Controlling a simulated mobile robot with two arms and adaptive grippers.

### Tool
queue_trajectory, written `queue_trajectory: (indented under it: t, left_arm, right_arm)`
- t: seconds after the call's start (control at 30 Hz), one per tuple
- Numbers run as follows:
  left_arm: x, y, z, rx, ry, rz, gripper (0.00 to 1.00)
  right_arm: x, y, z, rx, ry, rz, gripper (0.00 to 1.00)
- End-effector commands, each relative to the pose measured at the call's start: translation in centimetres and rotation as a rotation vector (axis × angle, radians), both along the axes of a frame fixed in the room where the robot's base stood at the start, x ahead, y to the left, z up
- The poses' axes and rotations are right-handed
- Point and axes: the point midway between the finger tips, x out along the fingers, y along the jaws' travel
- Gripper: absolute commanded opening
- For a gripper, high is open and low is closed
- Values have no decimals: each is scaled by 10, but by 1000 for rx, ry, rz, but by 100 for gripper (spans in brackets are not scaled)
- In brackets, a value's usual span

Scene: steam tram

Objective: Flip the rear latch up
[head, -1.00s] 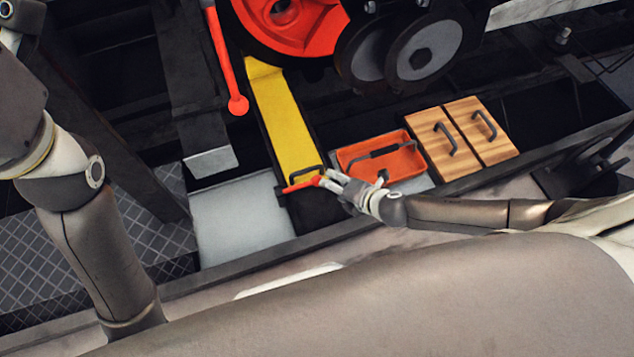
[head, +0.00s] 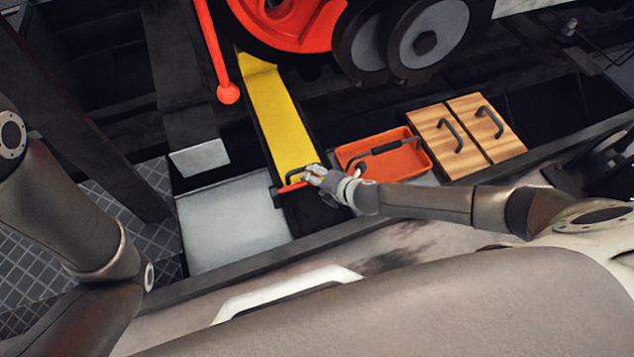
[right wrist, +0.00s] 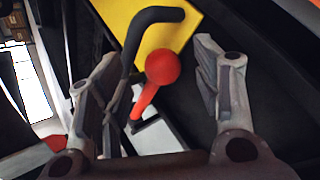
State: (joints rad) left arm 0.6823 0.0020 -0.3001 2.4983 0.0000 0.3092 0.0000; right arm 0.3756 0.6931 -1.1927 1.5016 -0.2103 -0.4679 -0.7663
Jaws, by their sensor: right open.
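The rear latch (right wrist: 160,75) shows in the right wrist view as a red lever with a round red knob. It sits at the near end of a yellow panel (head: 282,125) that has a black handle (right wrist: 137,35). In the head view the latch is a small red bar (head: 290,187), partly hidden by my right gripper (head: 310,174). My right gripper (right wrist: 165,95) is open, and the red knob shows between its two fingers. I cannot tell whether either finger touches it. My left gripper is not in view; only my left arm shows.
An orange tray (head: 408,164) with a black handle lies right of the yellow panel. Two wooden lids (head: 432,120) with black handles are beyond it. A long red lever (head: 215,50) and a red wheel (head: 290,25) stand at the back. A pale flat plate (head: 230,230) lies to the left.

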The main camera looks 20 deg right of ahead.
Motion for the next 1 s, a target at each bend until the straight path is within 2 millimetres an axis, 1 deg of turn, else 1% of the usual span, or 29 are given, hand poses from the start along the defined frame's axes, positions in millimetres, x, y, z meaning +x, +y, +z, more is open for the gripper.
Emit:
queue_trajectory:
  t: [0.03, 0.13, 0.47, 0.57, 0.93, 1.0]
  left_arm:
    - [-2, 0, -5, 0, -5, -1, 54]
    - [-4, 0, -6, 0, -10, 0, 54]
    - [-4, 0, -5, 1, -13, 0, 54]
    - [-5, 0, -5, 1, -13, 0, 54]
    - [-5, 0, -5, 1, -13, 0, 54]
    - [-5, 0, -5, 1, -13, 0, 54]
  right_arm:
    - [4, 1, -5, 1, -2, 0, 58]
    - [7, 3, -7, 1, -1, 0, 58]
    - [9, 3, -8, 0, 0, 0, 58]
    - [9, 3, -8, 0, 0, 0, 48]
    - [8, 3, -9, -2, 1, -1, 1]
    - [8, 2, -9, -3, 2, -1, 0]
